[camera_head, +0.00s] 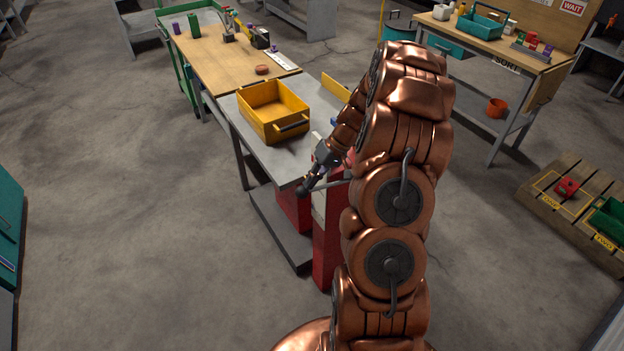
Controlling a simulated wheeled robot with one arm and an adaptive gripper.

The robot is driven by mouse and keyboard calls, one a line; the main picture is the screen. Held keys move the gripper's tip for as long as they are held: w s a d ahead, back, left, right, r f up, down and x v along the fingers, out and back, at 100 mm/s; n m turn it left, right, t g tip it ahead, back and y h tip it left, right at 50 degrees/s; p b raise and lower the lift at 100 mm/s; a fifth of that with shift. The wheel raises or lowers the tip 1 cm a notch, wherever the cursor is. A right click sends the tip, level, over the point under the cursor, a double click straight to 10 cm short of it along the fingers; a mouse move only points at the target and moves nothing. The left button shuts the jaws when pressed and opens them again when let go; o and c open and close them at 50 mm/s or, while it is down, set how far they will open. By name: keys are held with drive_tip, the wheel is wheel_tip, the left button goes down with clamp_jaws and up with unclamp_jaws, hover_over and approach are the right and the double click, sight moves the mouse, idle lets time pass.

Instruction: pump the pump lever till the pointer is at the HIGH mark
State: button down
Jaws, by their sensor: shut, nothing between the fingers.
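My copper arm reaches up and over, and my dark gripper (312,176) points down and to the left beside the grey bench. Its fingers are together and I see nothing between them. A thin grey bar (337,184), which may be the pump lever, runs from behind my arm toward the fingertips. I cannot tell whether the gripper touches it. A red body (327,245) stands below, partly behind my arm, with another red part (292,208) under the bench edge. The pointer and the HIGH mark do not show; my arm covers much of that area.
A yellow bin (262,100) stands on the grey bench (232,110). A wooden workbench (205,62) is behind it, and a sorting table (450,32) is at the back right. A pallet (545,185) lies at the right.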

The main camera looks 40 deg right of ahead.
drive_tip(key=shift+a+f+h+b, duration=0.3)
drive_tip(key=shift+a+f+b, duration=0.1)
drive_tip(key=shift+f+b, duration=0.25)
wheel_tip(320, 180, down, 9)
drive_tip(key=a+h+b, duration=0.1)
drive_tip(key=h+b, duration=0.4)
drive_tip(key=b, duration=0.2)
drive_tip(key=shift+a+h, duration=0.3)
drive_tip(key=shift+a, duration=0.05)
drive_tip(key=shift+s+f, duration=0.1)
drive_tip(key=shift+s, duration=0.05)
drive_tip(key=shift+g, duration=0.3)
wheel_tip(320, 180, up, 15)
drive_tip(key=s+d+b, duration=0.1)
drive_tip(key=b, duration=0.1)
drive_tip(key=shift+f, duration=0.15)
drive_tip(key=shift+d, duration=0.1)
